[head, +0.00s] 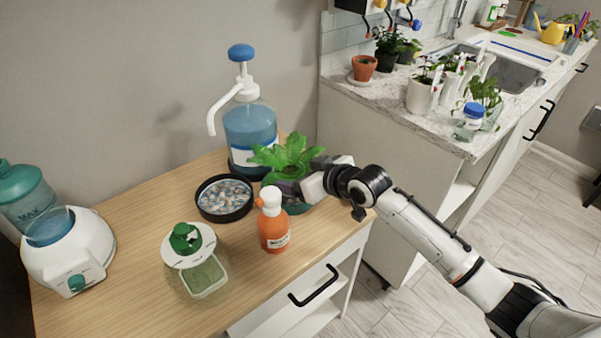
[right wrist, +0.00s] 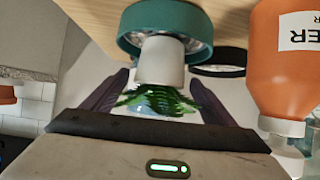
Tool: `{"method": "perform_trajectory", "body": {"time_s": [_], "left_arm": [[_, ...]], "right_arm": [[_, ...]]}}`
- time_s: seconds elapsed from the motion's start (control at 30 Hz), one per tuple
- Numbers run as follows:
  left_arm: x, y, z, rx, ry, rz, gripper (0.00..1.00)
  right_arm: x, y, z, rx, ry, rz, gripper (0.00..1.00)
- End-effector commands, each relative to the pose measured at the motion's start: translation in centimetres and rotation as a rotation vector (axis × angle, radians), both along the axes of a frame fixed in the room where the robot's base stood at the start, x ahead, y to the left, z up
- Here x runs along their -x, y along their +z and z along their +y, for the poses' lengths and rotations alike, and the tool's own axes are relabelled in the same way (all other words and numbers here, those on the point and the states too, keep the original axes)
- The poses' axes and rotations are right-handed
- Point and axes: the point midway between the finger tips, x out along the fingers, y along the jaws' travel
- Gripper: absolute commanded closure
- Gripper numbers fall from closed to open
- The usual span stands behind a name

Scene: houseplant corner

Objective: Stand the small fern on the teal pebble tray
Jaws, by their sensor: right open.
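The small fern (head: 285,153) has bright green fronds and a white pot (right wrist: 161,60), which shows in the right wrist view. The pot appears upright, with its base within the teal pebble tray (right wrist: 126,27). In the head view only part of the tray's teal rim (head: 300,209) shows below my gripper. My right gripper (head: 287,188) is open, its fingers on either side of the fern in the right wrist view (right wrist: 160,85). I cannot tell whether a finger touches the pot. My left gripper is not in view.
A black-rimmed pebble tray (head: 203,207) lies left of the fern. An orange spray bottle (head: 273,232) stands close in front. A blue pump jug (head: 250,130) is behind. A green-lidded container (head: 204,278) and a white appliance (head: 68,255) stand left. The wooden top's front is clear.

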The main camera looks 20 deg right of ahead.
Motion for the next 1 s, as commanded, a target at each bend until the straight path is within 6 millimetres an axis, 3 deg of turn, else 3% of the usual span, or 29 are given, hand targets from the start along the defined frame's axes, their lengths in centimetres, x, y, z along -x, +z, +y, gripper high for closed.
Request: {"method": "perform_trajectory", "body": {"time_s": [0.17, 0.6, 1.0], "left_arm": [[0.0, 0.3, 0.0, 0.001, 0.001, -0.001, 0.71], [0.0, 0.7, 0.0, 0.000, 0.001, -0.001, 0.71], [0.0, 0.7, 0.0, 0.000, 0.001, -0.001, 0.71]], "right_arm": [[1.6, 1.1, -0.8, 0.002, 0.000, -0.002, 0.21], [8.6, 5.2, -3.5, 0.001, 0.000, -0.001, 0.21], [9.8, 5.9, -3.9, 0.000, 0.000, -0.001, 0.21]]}}
